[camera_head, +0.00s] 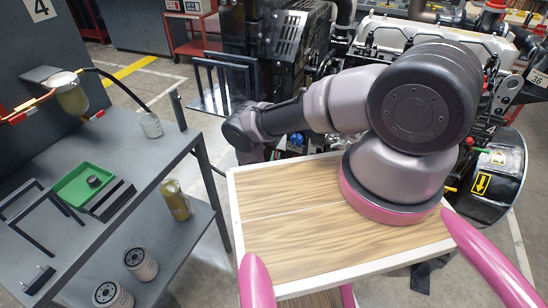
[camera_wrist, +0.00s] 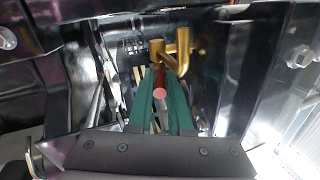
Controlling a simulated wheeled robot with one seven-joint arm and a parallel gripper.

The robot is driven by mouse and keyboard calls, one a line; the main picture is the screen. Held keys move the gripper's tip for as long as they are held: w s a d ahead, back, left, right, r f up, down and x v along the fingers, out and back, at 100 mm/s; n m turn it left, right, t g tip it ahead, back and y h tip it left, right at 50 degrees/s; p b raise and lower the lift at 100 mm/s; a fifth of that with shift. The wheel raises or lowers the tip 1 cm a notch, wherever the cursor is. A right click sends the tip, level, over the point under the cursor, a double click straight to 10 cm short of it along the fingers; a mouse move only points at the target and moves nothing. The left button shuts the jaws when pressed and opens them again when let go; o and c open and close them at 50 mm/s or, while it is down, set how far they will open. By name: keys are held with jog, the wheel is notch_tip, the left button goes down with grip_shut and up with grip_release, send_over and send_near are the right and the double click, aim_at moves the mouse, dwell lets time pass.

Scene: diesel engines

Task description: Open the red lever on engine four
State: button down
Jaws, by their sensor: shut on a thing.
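The red lever (camera_wrist: 159,92) shows in the wrist view as a dark red stem with a round pinkish-red end that faces the camera. It sits at a brass valve fitting (camera_wrist: 178,50) with a bent outlet, among dark engine parts. My gripper (camera_wrist: 160,74) has two green fingers, one on each side of the lever, and is shut on it. The lever's far end, where it meets the brass fitting, is partly hidden between the fingers. In the head view my arm reaches toward the engine (camera_head: 288,35), and neither the gripper nor the lever can be made out.
A grey workbench (camera_head: 115,150) stands at the left with a green tray (camera_head: 75,183), a small jar (camera_head: 151,124) and filters on its lower shelf. A sign with a 4 (camera_head: 40,9) is at the upper left. Black engine panels closely surround the gripper. Floor shows between bench and engine.

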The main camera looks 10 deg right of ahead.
jog(key=shift+s+d+n+t+y, duration=0.15)
jog(key=shift+d+n+y, duration=0.15)
jog(key=shift+n+y, duration=0.7)
jog(key=shift+w+d+n+t+y, duration=0.1)
jog(key=shift+d+n+t+y, duration=0.3)
jog(key=shift+y, duration=1)
jog(key=shift+s+d+n+g+y, duration=0.1)
jog(key=shift+d+n+y, duration=0.1)
jog(key=shift+n+y, duration=0.85)
jog(key=shift+y, duration=0.45)
jog(key=c, duration=1.1)
grip_release()
